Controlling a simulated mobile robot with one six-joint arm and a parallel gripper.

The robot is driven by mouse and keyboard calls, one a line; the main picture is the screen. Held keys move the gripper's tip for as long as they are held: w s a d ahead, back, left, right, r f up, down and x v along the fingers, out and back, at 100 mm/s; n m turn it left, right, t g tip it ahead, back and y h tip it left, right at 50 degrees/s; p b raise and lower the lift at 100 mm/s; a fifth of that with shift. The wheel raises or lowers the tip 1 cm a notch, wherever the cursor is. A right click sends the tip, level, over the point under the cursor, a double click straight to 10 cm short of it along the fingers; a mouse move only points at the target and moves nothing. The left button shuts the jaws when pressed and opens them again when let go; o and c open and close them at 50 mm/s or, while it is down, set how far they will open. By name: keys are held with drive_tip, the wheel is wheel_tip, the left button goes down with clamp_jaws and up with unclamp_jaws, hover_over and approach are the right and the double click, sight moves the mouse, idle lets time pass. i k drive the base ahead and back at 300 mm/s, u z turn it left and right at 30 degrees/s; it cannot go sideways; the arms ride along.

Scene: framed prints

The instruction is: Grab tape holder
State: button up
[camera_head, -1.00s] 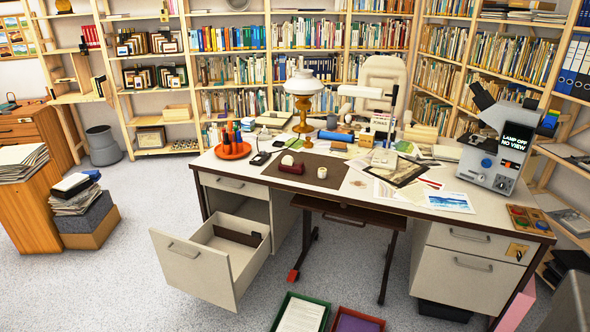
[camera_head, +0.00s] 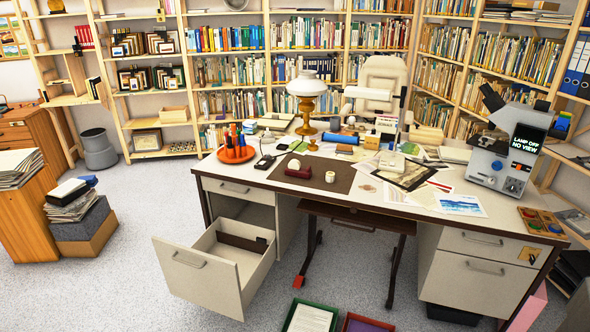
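A small dark red object that looks like the tape holder (camera_head: 299,169) lies on the brown desk mat (camera_head: 345,178), towards its left side. A pale round part shows on it; its details are too small to tell. A small whitish roll (camera_head: 330,176) stands apart from it to the right on the same mat. My gripper is not in view.
The desk (camera_head: 400,207) also bears an orange tray (camera_head: 236,157) of tools, a brass lamp (camera_head: 307,100), papers and a microscope (camera_head: 503,150). An open drawer (camera_head: 207,278) juts out at the front left. Open trays (camera_head: 310,316) lie on the floor in front.

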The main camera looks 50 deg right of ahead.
sight(294, 168)
drive_tip(key=z, duration=0.3)
drive_tip(key=i, duration=1.45)
drive_tip(key=u, duration=0.35)
